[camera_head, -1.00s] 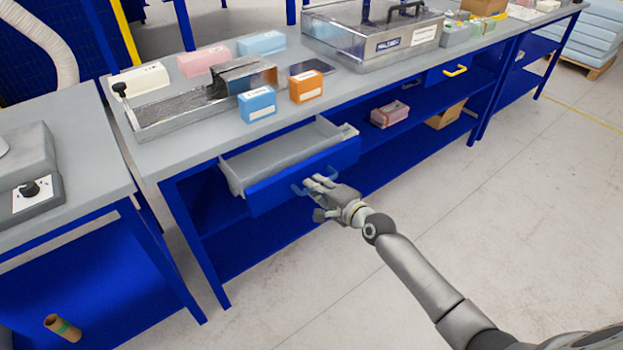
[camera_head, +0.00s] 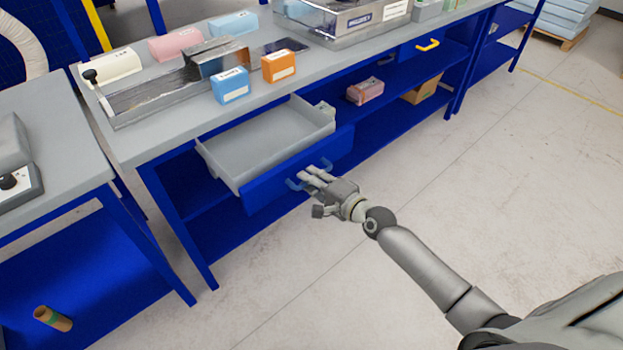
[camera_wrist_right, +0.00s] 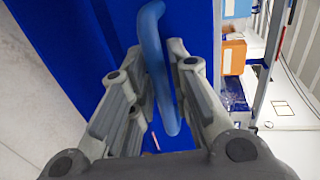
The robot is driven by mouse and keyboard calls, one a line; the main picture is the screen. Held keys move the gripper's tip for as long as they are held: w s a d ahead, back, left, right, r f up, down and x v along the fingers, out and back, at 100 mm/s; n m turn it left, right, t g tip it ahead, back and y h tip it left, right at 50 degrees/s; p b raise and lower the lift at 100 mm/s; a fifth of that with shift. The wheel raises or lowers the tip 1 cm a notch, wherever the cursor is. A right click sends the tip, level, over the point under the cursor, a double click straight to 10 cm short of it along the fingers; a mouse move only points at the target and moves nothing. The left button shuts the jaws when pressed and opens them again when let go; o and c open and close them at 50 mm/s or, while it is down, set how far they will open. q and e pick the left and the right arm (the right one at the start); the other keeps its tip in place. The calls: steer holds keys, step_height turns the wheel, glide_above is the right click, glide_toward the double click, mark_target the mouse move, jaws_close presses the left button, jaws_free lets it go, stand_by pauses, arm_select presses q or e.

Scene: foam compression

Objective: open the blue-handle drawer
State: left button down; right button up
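The drawer (camera_head: 265,140) under the workbench is pulled out, and its empty grey inside shows. Its blue front (camera_head: 270,188) carries a light-blue bar handle (camera_head: 326,164). My right gripper (camera_head: 314,174) is at this handle, in front of the drawer. In the right wrist view, the handle (camera_wrist_right: 152,42) runs between the two fingers (camera_wrist_right: 157,58), which are closed in close on both sides of it. The fingers cover part of the handle in the head view. My left gripper is not in view.
A second drawer with a yellow handle (camera_head: 428,45) is shut farther right. A pink box (camera_head: 365,91) and a cardboard box (camera_head: 420,92) lie on the lower shelf. Blue (camera_head: 231,86) and orange (camera_head: 278,66) boxes stand on the bench (camera_head: 150,139). The floor in front is clear.

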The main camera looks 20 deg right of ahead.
steer(key=shift+o, duration=1)
steer(key=shift+s, duration=0.1)
steer(key=v, duration=1.2)
steer(key=s+d+f+n+g+h, duration=0.2)
steer(key=s+f, duration=0.2)
steer(key=f, duration=0.6)
steer(key=s+d+f+n+g+h, duration=0.15)
steer(key=s+f, duration=0.25)
steer(key=f, duration=0.7)
steer(key=s+d+f+n+g+h, duration=0.1)
steer(key=s+f+n+g, duration=0.25)
steer(key=f, duration=0.65)
steer(key=s+a+f+n+g, duration=0.2)
steer(key=s+f, duration=0.4)
steer(key=s, duration=0.4)
steer(key=s+a+f+n+g, duration=0.2)
steer(key=s+f+n, duration=0.2)
steer(key=s, duration=0.5)
steer(key=s+a+f+n+g, duration=0.2)
steer(key=s+f+n, duration=0.1)
steer(key=s+f, duration=0.5)
steer(key=s+h, duration=0.1)
steer(key=s, duration=0.1)
steer(key=shift+s+a+n+g, duration=0.3)
steer(key=shift+s+a, duration=0.05)
